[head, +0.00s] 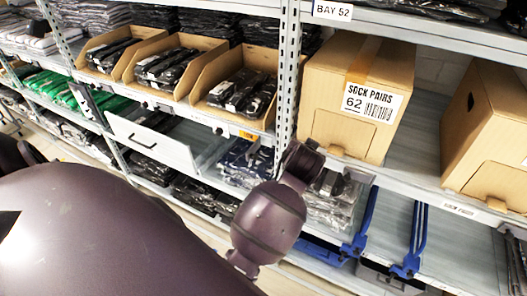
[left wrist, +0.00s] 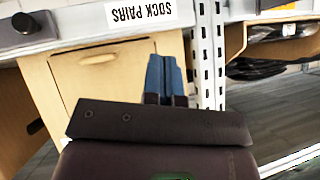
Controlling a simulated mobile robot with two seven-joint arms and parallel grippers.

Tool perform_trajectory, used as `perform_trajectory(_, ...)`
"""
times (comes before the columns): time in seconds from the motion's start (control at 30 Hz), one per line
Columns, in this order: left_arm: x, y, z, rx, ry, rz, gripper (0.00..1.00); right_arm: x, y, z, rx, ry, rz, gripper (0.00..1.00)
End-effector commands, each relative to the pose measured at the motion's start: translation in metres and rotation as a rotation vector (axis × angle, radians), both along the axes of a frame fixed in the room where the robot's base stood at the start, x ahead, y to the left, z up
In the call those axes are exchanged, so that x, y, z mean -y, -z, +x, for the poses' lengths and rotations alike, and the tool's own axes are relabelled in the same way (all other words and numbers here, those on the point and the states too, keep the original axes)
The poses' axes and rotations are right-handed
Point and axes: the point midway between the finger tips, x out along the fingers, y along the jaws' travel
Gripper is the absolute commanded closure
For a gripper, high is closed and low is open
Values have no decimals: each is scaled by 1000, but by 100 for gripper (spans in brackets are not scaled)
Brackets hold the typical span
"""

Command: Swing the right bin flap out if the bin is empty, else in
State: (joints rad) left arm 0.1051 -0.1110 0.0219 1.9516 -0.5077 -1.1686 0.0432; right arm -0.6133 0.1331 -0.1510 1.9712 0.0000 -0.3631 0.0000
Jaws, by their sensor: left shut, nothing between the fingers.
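Two narrow blue uprights, left (head: 366,222) and right (head: 418,238), stand at the lower shelf in the head view; I cannot tell if they are bin flaps. A blue edge (head: 320,250) shows low beside them, and the space between them looks bare. My left arm crosses the head view, and its end is in front of the shelf post by the "SOCK PAIRS 62" carton (head: 358,97). In the left wrist view my left gripper (left wrist: 165,72) has its blue fingers together and empty, in front of that carton's cut-out front panel (left wrist: 110,80). My right gripper is not in view.
A second carton (head: 490,130) stands at the right on the same shelf. Open cardboard trays (head: 215,100) with dark packs line the shelf at the left. A white drawer (head: 145,135) sits below them. A perforated post (head: 287,80) divides the bays.

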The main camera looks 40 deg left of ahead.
Motion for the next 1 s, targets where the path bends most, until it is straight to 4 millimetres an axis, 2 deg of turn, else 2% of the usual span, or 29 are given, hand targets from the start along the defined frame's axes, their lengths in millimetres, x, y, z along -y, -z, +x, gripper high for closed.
perform_trajectory(0.03, -2, -9, 0, -39, -38, 2, 100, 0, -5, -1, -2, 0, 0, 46)
perform_trajectory(0.17, -8, -15, -9, -154, -143, 6, 100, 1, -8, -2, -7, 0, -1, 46)
perform_trajectory(0.5, -19, -12, -43, -378, -347, 0, 100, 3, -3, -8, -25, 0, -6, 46)
perform_trajectory(1.0, -20, -10, -49, -408, -374, -2, 100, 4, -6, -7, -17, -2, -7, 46)
